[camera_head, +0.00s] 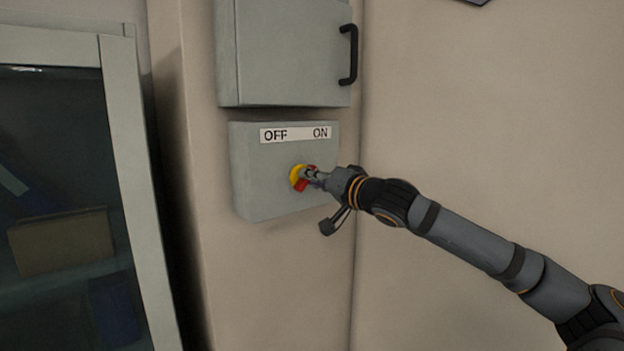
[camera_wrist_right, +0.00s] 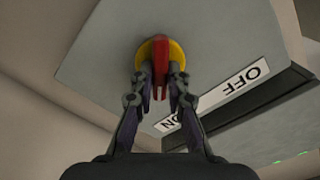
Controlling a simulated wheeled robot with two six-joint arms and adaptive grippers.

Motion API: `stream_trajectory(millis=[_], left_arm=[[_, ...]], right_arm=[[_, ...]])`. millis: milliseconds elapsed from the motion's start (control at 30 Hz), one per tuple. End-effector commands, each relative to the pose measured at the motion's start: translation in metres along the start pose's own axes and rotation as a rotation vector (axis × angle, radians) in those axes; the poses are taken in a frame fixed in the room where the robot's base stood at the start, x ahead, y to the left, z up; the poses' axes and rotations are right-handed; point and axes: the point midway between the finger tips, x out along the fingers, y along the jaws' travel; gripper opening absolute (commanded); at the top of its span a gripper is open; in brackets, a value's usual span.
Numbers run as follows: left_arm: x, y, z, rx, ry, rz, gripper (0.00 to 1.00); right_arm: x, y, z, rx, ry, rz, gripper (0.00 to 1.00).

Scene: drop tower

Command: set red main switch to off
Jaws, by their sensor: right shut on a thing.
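The red main switch (camera_head: 304,185) is a red handle on a yellow round base (camera_head: 294,175), on the front of a grey wall box (camera_head: 262,192). A white label (camera_head: 295,134) above it reads OFF at left and ON at right. My right gripper (camera_head: 313,175) is at the switch and hides part of the handle. In the right wrist view the gripper (camera_wrist_right: 161,84) is shut on the red handle (camera_wrist_right: 160,62), one finger on each side, with the yellow base (camera_wrist_right: 147,48) behind. Which label the handle points at is hard to tell. My left gripper is not in view.
A grey cabinet (camera_head: 290,55) with a black handle (camera_head: 349,54) hangs just above the switch box. A glass-fronted cabinet (camera_head: 120,150) stands at the left. The wall to the right of the box is bare.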

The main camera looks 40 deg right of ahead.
Motion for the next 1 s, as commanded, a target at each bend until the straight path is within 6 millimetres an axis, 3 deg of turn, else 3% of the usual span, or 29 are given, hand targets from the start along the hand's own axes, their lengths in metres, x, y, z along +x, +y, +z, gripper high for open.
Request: stream_trajectory(millis=[367,1000], left_arm=[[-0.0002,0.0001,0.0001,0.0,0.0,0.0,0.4],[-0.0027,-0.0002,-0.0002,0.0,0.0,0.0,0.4]], right_arm=[[-0.0001,-0.0004,0.0002,-0.084,0.0,0.0,0.0],[-0.0001,-0.0028,0.0008,-0.65,0.0,0.0,0.0]])
